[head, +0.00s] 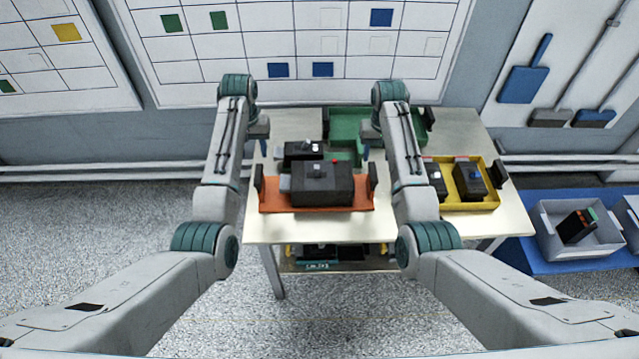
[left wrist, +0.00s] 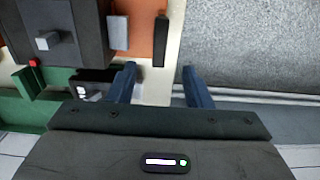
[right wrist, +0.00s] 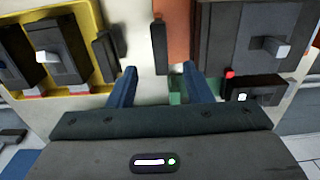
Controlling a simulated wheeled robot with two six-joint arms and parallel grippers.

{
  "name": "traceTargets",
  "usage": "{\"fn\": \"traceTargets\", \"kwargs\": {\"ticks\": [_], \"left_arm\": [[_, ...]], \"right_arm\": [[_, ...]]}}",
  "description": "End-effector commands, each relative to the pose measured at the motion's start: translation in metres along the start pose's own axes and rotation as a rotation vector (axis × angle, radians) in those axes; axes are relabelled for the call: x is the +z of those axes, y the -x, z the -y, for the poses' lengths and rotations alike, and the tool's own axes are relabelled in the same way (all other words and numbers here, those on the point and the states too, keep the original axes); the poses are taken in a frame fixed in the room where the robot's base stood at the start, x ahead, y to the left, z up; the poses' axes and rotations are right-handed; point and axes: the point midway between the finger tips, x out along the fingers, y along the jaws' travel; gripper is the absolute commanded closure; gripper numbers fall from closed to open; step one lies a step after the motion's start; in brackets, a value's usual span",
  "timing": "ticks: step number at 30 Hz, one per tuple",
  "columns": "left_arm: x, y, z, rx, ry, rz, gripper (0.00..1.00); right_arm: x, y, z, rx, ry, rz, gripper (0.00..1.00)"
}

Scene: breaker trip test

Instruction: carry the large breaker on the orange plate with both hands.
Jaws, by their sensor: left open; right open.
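The large black breaker (head: 322,183) sits on the orange plate (head: 318,208), which lies on the pale table. The plate has a dark upright handle at its left end (head: 259,182) and its right end (head: 373,178). My left gripper (head: 258,140) is open and empty, behind the left handle; in the left wrist view that handle (left wrist: 162,42) lines up with the gap between the fingers (left wrist: 160,85). My right gripper (head: 368,142) is open behind the right end; in the right wrist view the right handle (right wrist: 159,45) appears ahead of the fingers (right wrist: 161,85).
A yellow tray (head: 493,182) with black breakers stands close to the right of the plate. A green tray (head: 345,122) and a smaller dark breaker (head: 297,152) are behind. A grey bin (head: 601,243) sits on a blue surface at right.

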Motion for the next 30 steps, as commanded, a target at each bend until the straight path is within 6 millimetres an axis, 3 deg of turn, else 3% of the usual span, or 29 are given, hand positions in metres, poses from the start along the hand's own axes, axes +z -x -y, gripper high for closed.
{"fn": "traceTargets", "kwargs": {"ticks": [5, 19, 30], "left_arm": [[0.001, -0.014, 0.0, 0.0, 0.0, 0.003, 0.55], [0.001, -0.092, 0.0, 0.0, 0.0, 0.003, 0.55], [0.0, -0.108, 0.0, 0.0, 0.0, 0.001, 0.55]], "right_arm": [[0.001, -0.014, 0.0, 0.0, 0.0, 0.003, 0.55], [0.001, -0.092, 0.0, 0.0, -0.001, 0.003, 0.55], [0.0, -0.108, 0.0, 0.0, -0.001, 0.0, 0.55]]}}
